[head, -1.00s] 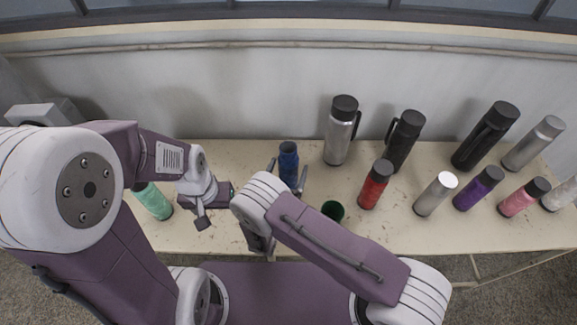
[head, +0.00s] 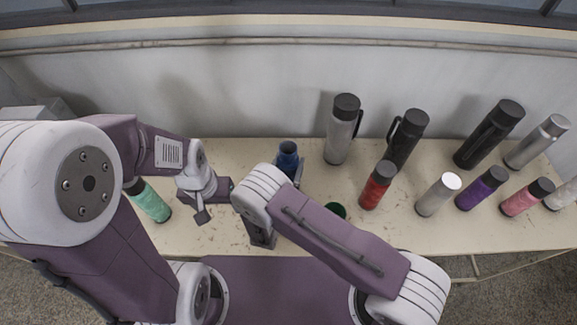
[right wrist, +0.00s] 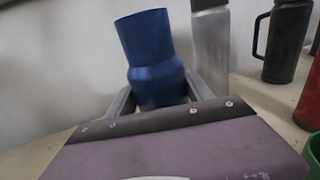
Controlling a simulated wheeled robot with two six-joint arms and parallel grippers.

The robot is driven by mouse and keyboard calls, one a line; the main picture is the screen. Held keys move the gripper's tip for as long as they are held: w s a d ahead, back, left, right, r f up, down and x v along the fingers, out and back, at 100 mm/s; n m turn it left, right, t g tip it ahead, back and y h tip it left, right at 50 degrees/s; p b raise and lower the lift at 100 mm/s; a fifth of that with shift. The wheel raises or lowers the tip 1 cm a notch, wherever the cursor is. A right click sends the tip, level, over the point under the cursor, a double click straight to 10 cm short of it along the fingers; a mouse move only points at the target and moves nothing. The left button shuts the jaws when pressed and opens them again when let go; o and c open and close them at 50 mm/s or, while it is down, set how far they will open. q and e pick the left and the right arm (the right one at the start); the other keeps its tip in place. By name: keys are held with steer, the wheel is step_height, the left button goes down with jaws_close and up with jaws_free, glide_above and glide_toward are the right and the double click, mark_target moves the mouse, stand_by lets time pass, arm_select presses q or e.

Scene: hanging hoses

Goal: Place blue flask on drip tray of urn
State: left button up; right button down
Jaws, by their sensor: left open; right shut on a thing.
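The blue flask (head: 288,158) stands at the middle of the table's back part, open at its top. My right gripper (head: 289,173) is shut on it, its fingers on both sides of the lower body; my forearm hides much of this in the head view. In the right wrist view the blue flask (right wrist: 152,50) leans slightly between the fingers of my right gripper (right wrist: 160,93). Whether its base touches the table is hidden. My left gripper (head: 216,202) is open and empty over the table, left of the flask. No urn or drip tray shows clearly.
A silver flask with black lid (head: 340,128) stands close right of the blue one. A red flask (head: 377,185), a green cup (head: 336,210) and several more flasks fill the right. A mint flask (head: 152,201) is at left. A grey box (head: 32,113) shows partly behind my left arm.

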mark_target(291, 162)
steer(key=r, duration=0.1)
steer(key=d+r, duration=0.1)
steer(key=r+b, duration=0.1)
steer(key=r, duration=0.1)
steer(key=shift+s+d+r, duration=0.1)
steer(key=shift+s+d, duration=0.1)
steer(key=shift+s, duration=0.15)
steer(key=s+d+r+b, duration=0.2)
steer(key=d+r, duration=0.4)
steer(key=d, duration=0.4)
steer(key=shift+r, duration=0.1)
steer(key=shift+s, duration=0.1)
